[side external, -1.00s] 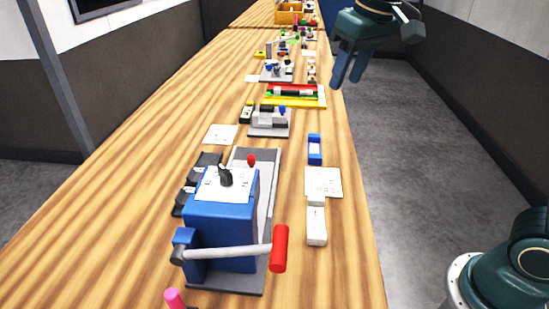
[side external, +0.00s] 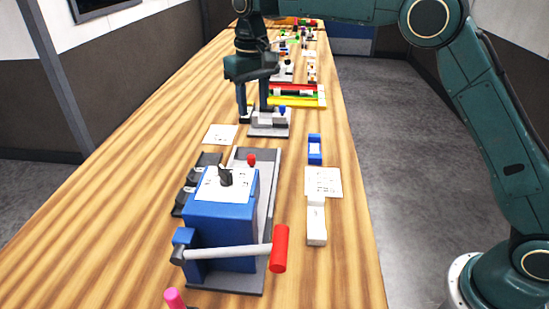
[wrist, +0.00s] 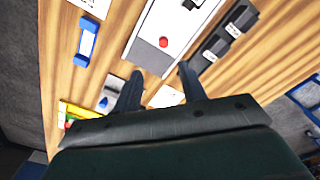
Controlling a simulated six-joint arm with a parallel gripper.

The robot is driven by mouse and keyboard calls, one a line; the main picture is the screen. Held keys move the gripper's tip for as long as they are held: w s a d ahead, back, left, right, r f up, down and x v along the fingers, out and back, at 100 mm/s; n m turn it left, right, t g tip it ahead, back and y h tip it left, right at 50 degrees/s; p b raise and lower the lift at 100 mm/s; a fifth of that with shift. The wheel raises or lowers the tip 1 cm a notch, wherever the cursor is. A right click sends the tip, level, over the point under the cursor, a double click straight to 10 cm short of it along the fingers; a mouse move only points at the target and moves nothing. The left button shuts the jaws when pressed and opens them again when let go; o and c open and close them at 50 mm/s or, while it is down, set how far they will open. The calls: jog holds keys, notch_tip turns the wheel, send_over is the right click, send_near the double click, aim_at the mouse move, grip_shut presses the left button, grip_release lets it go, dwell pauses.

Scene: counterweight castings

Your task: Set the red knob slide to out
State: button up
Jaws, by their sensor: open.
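The red knob (side external: 252,159) stands on the far end of a grey base plate (side external: 269,190), just behind a blue box (side external: 222,228) with a white top. It also shows in the wrist view (wrist: 163,42), ahead of my fingertips. My gripper (side external: 254,115) is open and empty above the table, farther along it than the red knob and in front of a small grey fixture with a blue knob (side external: 282,110). In the wrist view my two fingers (wrist: 160,82) are spread apart. Any slot or marking by the red knob is too small to read.
A lever with a red handle (side external: 280,249) sticks out from the blue box. Dark labelled blocks (side external: 187,190) lie left of it. Bare wood is at left.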

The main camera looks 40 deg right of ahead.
aim_at(251, 156)
jog(key=shift+w+a+f, duration=0.4)
jog(key=shift+w+f, duration=0.1)
jog(key=shift+f, duration=0.2)
jog(key=shift+f, duration=0.15)
notch_tip(251, 156, down, 14)
jog(key=shift+r, duration=0.25)
grip_shut()
dwell(0.3)
